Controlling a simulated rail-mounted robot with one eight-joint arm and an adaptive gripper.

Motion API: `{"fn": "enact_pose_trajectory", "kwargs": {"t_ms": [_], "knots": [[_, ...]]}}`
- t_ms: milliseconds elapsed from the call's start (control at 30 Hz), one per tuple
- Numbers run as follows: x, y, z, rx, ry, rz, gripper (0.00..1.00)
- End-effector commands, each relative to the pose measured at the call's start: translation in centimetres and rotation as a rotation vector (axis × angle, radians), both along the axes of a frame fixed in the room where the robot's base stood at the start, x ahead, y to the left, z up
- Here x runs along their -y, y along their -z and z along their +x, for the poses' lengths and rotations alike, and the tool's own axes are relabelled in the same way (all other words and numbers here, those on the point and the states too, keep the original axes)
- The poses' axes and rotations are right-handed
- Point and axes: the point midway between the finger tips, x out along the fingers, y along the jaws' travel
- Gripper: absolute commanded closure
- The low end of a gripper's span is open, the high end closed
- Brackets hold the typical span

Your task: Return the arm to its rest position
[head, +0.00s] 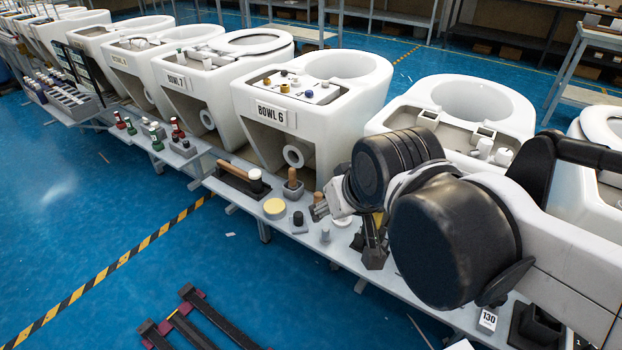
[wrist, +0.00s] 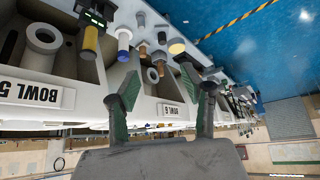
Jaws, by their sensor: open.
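My arm reaches in from the right in the head view, bent over the shelf in front of the bowls. My gripper (head: 374,248) is partly hidden behind its dark joints there. In the wrist view, which is upside down, the two fingers of my gripper (wrist: 160,82) stand wide apart. Only background shows between them, so it is open and empty. The bowl labelled BOWL 6 (head: 308,132) is left of my arm in the head view; its label also shows between the fingers in the wrist view (wrist: 173,112).
A grey shelf (head: 233,187) runs along the bowls, holding a wooden-handled brush (head: 232,170), a yellow round item (head: 275,207) and small dark and grey pieces. More white bowls stand left and right. The blue floor (head: 120,235) in front is mostly clear, with a dark rack (head: 195,318) near the bottom.

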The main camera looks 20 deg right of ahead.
Motion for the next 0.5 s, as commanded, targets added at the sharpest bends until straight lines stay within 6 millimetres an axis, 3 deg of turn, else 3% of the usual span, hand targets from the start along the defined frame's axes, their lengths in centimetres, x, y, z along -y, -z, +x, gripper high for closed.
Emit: {"fn": "enact_pose_trajectory", "kwargs": {"t_ms": [200,500], "knots": [[0.0,-0.2,-1.7,0.019,0.000,0.000,0.57],[0.0,-0.3,-1.8,0.021,0.000,0.000,0.57]]}}
